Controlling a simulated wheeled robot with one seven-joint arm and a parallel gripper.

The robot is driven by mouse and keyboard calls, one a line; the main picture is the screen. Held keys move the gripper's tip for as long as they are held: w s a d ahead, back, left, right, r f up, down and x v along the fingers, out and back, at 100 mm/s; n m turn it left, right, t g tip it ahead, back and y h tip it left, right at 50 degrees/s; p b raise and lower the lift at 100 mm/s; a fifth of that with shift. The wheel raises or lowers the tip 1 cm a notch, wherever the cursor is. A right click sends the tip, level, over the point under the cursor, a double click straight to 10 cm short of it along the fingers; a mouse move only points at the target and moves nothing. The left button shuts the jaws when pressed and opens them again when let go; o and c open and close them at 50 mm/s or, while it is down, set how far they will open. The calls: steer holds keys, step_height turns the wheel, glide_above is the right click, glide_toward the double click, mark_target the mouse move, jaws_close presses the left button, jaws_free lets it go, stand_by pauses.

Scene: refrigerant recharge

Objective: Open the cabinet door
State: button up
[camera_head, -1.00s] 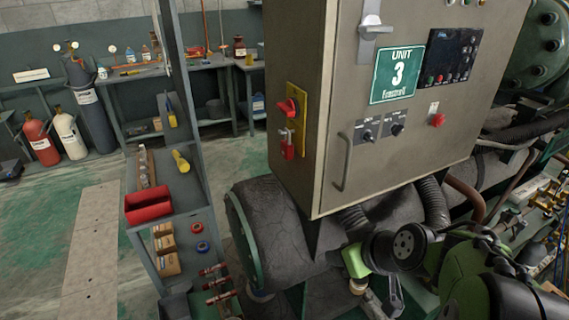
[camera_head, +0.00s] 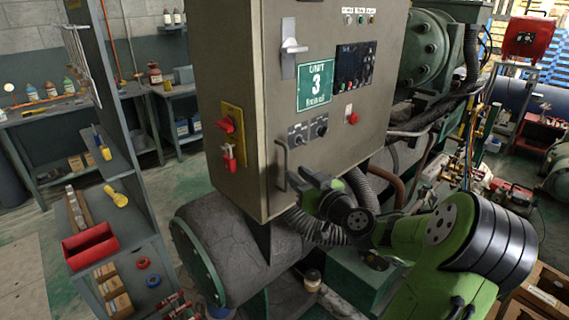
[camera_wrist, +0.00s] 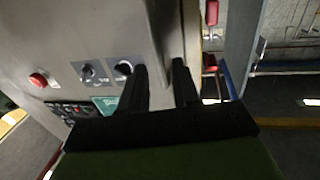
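The grey control cabinet (camera_head: 235,80) stands in the middle of the head view, its front door (camera_head: 330,110) shut flush. The door carries a silver latch (camera_head: 291,48), a green "UNIT 3" sign (camera_head: 315,85) and a vertical bar handle (camera_head: 281,165) low on its left. My gripper (camera_head: 303,180) is just right of the handle's lower part, close to the door. In the wrist view its two dark fingers (camera_wrist: 161,85) are apart by the cabinet's edge. The handle cannot be made out there, so I cannot tell whether the fingers are around it.
A red lockout padlock (camera_head: 229,160) hangs on the cabinet's left side. A shelf rack with a red bin (camera_head: 90,246) stands to the left. A large grey tank (camera_head: 225,245) and hoses lie below the cabinet. Floor is clear at far left.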

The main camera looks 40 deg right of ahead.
mark_target(286, 188)
steer(key=w, duration=0.3)
steer(key=w+d+p, duration=0.1)
steer(key=w, duration=0.2)
steer(key=shift+s, duration=0.1)
jaws_close()
